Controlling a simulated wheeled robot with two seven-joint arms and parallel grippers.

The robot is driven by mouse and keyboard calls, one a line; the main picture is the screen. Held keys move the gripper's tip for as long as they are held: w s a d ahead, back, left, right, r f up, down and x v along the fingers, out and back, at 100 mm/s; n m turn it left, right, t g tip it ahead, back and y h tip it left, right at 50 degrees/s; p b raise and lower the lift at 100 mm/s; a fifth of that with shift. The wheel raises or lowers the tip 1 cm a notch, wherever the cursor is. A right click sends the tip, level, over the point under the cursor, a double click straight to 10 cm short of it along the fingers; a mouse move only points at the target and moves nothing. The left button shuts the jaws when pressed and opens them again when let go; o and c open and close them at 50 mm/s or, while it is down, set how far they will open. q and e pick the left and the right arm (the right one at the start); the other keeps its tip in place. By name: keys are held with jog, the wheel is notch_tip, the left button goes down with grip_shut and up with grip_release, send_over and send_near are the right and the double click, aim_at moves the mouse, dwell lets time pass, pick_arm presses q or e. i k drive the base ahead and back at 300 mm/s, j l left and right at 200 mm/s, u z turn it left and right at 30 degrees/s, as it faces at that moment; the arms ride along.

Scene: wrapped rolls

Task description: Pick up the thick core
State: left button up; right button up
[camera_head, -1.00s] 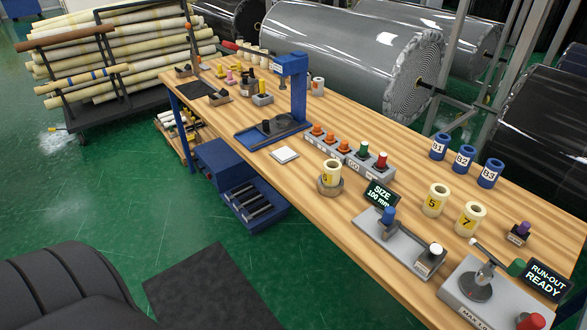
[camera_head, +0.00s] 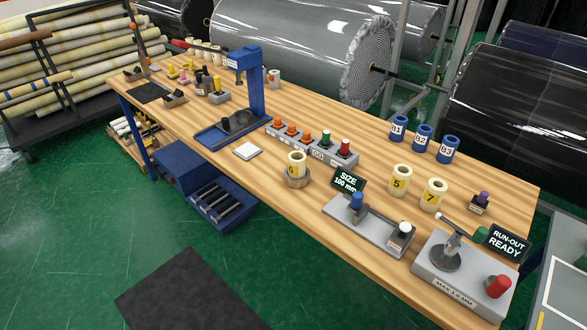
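Cream cores numbered 5 (camera_head: 400,180) and 7 (camera_head: 433,195) stand upright on the right half of the wooden bench (camera_head: 330,240). Another cream core (camera_head: 297,164), its number seemingly 6, stands on a round holder at the bench's front edge. Blue cores B1 (camera_head: 399,128), B2 (camera_head: 423,138) and B3 (camera_head: 447,149) stand in a row behind. I cannot tell for sure which one is the thick core. Neither of my grippers is in view.
A grey gauge with a blue knob (camera_head: 357,202) and a run-out tester (camera_head: 450,262) with a red knob stand at the front right. A blue press (camera_head: 250,85) stands mid-bench. Large wrapped rolls (camera_head: 300,45) lie behind.

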aim_at(297, 168)
jog(key=k+j+z, duration=0.1)
jog(key=j+z, duration=0.15)
jog(key=z, duration=0.15)
jog(key=k+j+z, duration=0.15)
jog(key=z, duration=0.25)
jog(key=k+j+z, duration=0.2)
jog(key=z, duration=0.25)
jog(key=j, duration=0.1)
